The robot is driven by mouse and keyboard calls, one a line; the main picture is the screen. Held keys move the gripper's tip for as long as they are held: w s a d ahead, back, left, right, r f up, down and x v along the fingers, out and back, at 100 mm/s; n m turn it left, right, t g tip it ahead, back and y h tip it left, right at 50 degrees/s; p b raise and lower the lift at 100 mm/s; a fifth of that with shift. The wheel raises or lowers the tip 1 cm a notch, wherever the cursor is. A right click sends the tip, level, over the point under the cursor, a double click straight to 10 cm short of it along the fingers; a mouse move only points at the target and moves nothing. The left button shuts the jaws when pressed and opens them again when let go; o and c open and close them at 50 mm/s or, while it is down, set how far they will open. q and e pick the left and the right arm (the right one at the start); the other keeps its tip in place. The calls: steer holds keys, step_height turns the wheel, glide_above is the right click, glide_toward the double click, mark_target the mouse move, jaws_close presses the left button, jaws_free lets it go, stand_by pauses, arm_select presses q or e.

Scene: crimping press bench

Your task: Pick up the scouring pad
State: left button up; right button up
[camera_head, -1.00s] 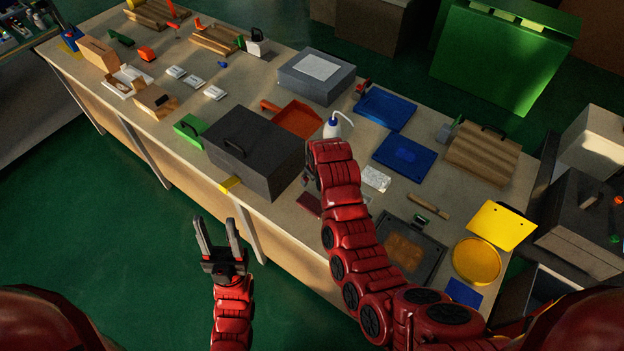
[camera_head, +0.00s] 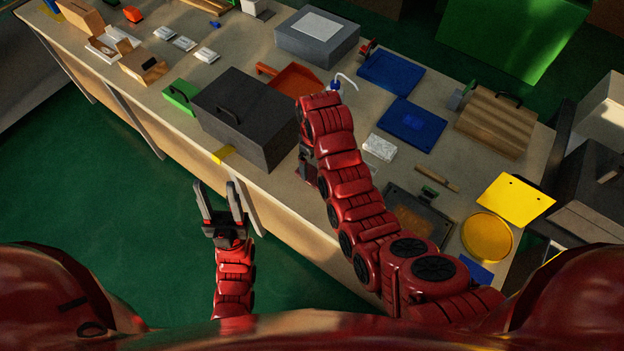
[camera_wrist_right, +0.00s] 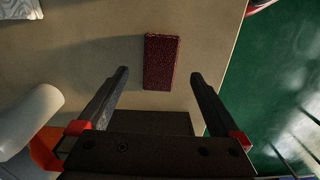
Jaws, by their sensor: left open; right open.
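The scouring pad (camera_wrist_right: 162,62), a dark red rough block, lies flat on the bench in the right wrist view. It sits between and just beyond the fingertips of my right gripper (camera_wrist_right: 159,74), which is open and empty. In the head view my right gripper (camera_head: 306,172) is low over the bench's front part, beside the dark grey box; my own arm hides the pad there or leaves it too unclear to make out. My left gripper (camera_head: 216,188) is open and empty, in front of the bench over the green floor.
The dark grey box (camera_head: 240,118) with a handle stands left of my right gripper. A white bottle (camera_wrist_right: 32,115) and an orange-red tray (camera_wrist_right: 45,150) are at the wrist view's left. A whitish block (camera_head: 380,147) lies right of the arm. The bench edge is close to the pad.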

mark_target(316, 176)
steer(key=shift+f, duration=0.25)
steer(key=f+p, duration=0.2)
steer(key=f, duration=0.2)
steer(key=shift+s+d+p, duration=0.25)
steer(key=shift+d+p, duration=0.05)
steer(key=shift+p, duration=0.1)
steer(key=shift+f, duration=0.65)
steer(key=c, duration=1.4)
steer(key=shift+o, duration=0.2)
steer(key=shift+w+r, duration=0.1)
steer(key=shift+r, duration=0.05)
